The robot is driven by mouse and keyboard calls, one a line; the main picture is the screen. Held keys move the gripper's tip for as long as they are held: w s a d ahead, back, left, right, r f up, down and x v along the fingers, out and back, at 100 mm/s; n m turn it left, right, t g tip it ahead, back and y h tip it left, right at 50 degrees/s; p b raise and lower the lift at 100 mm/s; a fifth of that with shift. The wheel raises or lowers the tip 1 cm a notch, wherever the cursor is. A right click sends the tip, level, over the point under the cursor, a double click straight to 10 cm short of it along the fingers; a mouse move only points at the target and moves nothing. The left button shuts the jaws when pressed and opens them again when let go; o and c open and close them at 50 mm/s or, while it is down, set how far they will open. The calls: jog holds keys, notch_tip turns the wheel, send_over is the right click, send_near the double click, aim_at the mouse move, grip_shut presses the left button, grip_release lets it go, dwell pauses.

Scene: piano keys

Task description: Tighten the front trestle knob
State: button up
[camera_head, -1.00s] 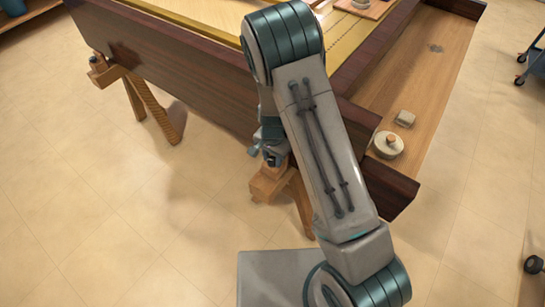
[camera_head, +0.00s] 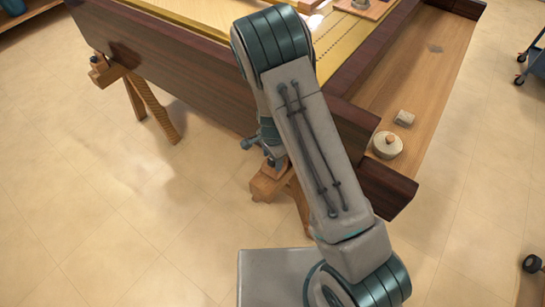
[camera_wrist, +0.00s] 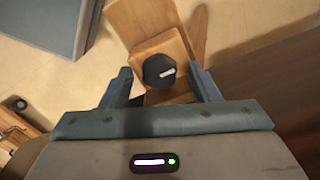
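The front trestle (camera_head: 268,187) is a light wooden stand under the piano's dark side.
The piano's dark wooden case (camera_head: 180,70) stands close behind my gripper. Another trestle (camera_head: 108,73) stands at the left. A round wooden piece (camera_head: 387,145) and a small block (camera_head: 404,118) lie on the ledge at right. The floor at front left is clear.

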aim_at(272, 160)
notch_tip(272, 160, up, 14)
jog(key=shift+p, duration=0.4)
jog(key=shift+f, duration=0.1)
dwell(0.5)
